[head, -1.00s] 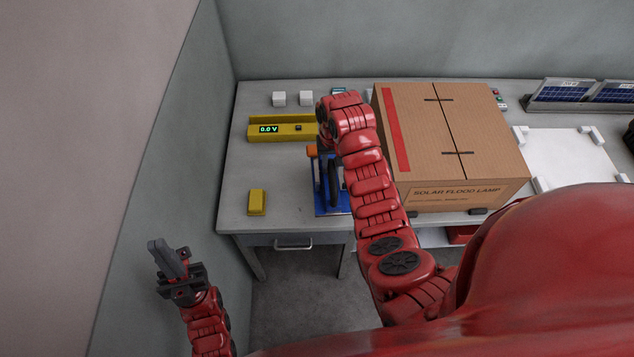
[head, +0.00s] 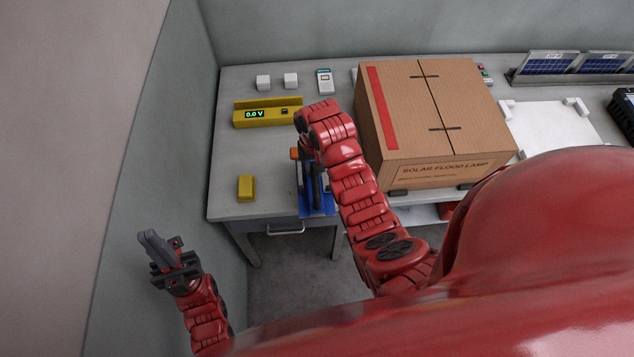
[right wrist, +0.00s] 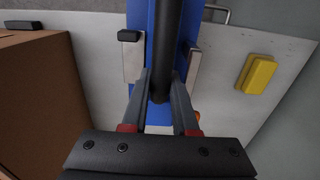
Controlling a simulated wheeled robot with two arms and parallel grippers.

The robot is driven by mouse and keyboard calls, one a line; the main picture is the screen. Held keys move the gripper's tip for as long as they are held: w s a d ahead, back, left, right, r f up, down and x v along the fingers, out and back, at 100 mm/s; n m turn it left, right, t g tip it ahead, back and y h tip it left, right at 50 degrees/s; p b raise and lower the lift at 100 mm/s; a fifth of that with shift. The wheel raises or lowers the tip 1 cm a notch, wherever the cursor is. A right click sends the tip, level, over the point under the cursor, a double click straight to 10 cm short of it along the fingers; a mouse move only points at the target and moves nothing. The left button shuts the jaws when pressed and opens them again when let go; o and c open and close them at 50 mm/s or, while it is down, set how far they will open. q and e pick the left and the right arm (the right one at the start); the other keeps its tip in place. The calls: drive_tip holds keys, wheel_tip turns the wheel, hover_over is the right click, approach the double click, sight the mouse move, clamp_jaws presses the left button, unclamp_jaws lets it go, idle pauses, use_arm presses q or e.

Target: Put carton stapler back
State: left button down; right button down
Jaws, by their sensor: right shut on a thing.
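The carton stapler, as far as I can tell, is the dark upright tool whose black bar (right wrist: 164,45) runs between my right fingers in the right wrist view. In the head view its dark part (head: 314,186) shows beside my right arm. My right gripper (right wrist: 160,85) is shut on it. A blue base (right wrist: 188,20) lies beneath the bar; it also shows at the bench front in the head view (head: 318,210). Whether the stapler touches this base is unclear. My left gripper (head: 155,247) is off the bench at lower left, apparently empty, its fingers close together.
A large carton (head: 440,110) stands right of my right arm. A yellow block (head: 246,188) and a yellow meter (head: 266,112) reading 0.0 V lie left. The bench's left front (head: 227,190) has free room.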

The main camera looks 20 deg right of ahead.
drive_tip(key=w+b, duration=0.4)
drive_tip(key=w, duration=0.1)
drive_tip(key=w+b, duration=0.3)
drive_tip(key=shift+d+f, duration=0.25)
drive_tip(key=shift+f, duration=0.05)
drive_tip(key=shift+w, duration=0.3)
drive_tip(key=shift+w+d, duration=0.1)
drive_tip(key=shift+w, duration=0.45)
drive_tip(key=shift+w+f, duration=0.1)
drive_tip(key=shift+w, duration=0.1)
wheel_tip(320, 180, down, 3)
drive_tip(key=shift+f+p, duration=0.15)
drive_tip(key=shift+p, duration=0.9)
